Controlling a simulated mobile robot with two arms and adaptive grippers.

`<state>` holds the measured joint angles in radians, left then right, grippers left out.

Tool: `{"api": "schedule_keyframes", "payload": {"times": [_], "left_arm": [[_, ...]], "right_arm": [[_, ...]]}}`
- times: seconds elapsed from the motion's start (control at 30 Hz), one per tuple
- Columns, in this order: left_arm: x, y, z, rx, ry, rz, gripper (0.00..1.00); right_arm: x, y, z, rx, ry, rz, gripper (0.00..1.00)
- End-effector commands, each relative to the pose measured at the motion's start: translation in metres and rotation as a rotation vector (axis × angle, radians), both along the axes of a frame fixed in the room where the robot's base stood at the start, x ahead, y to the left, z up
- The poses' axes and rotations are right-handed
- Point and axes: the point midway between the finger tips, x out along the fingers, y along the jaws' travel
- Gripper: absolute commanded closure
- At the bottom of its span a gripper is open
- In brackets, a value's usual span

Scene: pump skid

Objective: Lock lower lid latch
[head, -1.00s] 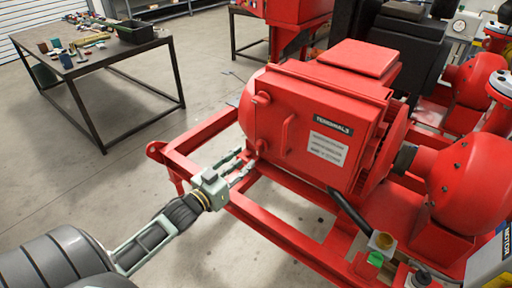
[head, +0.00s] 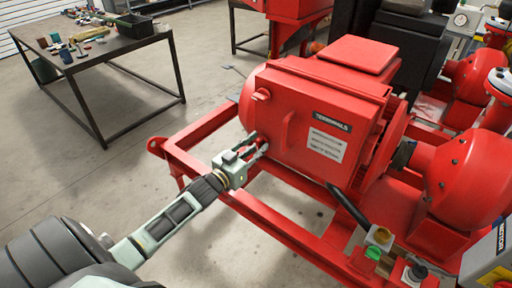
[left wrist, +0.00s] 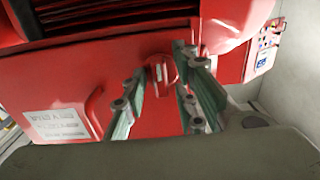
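The red terminal box (head: 300,150) on the motor has a lid with a ribbed handle (head: 287,130) and a "TERMINALS" label. The upper lid latch (head: 262,95) is a small red knob on the lid's left edge. The lower lid latch (head: 262,146) is low on the same edge, partly hidden by my left gripper (head: 258,146). In the left wrist view the red lower latch (left wrist: 160,72) shows between and beyond the two parted fingers (left wrist: 162,95). The fingers are open at the latch; I cannot tell whether they touch it. My right gripper is not in view.
The red skid frame (head: 205,131) runs under and in front of the motor. A small control box with green and dark buttons (head: 373,253) stands at lower right. A workbench (head: 105,45) with loose parts and a black bin is at the back left. The floor between is clear.

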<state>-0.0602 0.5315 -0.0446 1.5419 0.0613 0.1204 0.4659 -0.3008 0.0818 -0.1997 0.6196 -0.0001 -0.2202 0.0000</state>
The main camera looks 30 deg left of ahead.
Motion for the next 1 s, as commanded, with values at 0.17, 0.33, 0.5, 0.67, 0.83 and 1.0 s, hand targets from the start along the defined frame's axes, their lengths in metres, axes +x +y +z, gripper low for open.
{"api": "schedule_keyframes", "payload": {"times": [0.17,0.33,0.5,0.67,0.83,1.0], "left_arm": [[-0.0002,0.0002,0.0,0.0,0.0,0.0,0.92],[-0.0002,0.0001,0.0,0.0,0.0,0.0,1.0],[-0.0003,0.0001,0.0,0.002,0.0,0.0,1.0],[-0.0003,0.0001,0.0,0.023,-0.002,0.0,1.0],[-0.0002,0.0002,0.0,0.094,-0.007,0.001,1.0],[-0.0002,0.0004,0.0,0.215,-0.017,0.001,1.0]], "right_arm": [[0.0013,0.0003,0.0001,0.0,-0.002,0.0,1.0],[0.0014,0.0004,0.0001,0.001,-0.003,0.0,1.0],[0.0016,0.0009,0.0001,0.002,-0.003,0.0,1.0],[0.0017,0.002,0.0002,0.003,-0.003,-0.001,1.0],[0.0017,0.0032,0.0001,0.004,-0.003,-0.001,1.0],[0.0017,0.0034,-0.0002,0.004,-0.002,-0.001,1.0]]}}
